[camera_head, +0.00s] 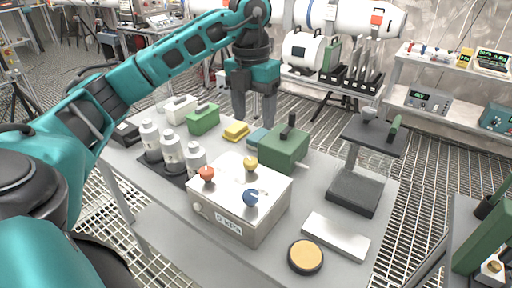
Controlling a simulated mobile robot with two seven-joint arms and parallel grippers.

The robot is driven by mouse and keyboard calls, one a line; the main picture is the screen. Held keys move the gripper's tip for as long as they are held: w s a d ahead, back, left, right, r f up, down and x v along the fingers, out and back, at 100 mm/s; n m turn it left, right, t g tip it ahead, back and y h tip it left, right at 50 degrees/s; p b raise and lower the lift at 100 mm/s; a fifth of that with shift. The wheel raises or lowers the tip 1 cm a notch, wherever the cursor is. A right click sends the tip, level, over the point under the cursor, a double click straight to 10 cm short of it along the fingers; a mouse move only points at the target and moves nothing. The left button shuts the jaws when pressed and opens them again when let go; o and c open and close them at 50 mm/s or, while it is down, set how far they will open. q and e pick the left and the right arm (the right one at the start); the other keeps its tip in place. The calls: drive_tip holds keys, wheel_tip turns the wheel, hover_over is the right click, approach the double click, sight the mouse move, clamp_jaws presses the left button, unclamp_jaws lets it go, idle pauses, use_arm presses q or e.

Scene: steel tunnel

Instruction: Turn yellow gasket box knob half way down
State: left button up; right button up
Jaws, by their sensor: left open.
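The gasket box (235,229) is a pale box with a label on its front, standing on the grey table. Three round knobs sit on its top: a red one (207,174) at the left, a yellow one (250,163) at the back and a blue one (251,197) at the front right. My left gripper (254,118) hangs from the teal arm that comes in from the left. It points down behind the box, above the table's far side, apart from the yellow knob. It is open and empty. My right gripper is not in view.
Several grey bottles (172,152) stand left of the box. A green box (284,150) with a black handle stands close behind the yellow knob. A dark stand (355,192), a silver slab (336,237) and a round tan-topped disc (305,256) are on the right.

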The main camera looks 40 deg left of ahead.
use_arm(q)
drive_tip(key=a, duration=0.1)
drive_tip(key=b, duration=0.3)
hover_over(250, 160)
wheel_tip(250, 160, down, 6)
drive_tip(key=shift+s+d+r, duration=0.1)
drive_tip(key=shift+r, duration=0.05)
wheel_tip(250, 160, down, 5)
drive_tip(key=shift+f, duration=0.7)
drive_tip(key=shift+c, duration=0.4)
drive_tip(key=c, duration=1)
drive_tip(key=shift+o, duration=0.2)
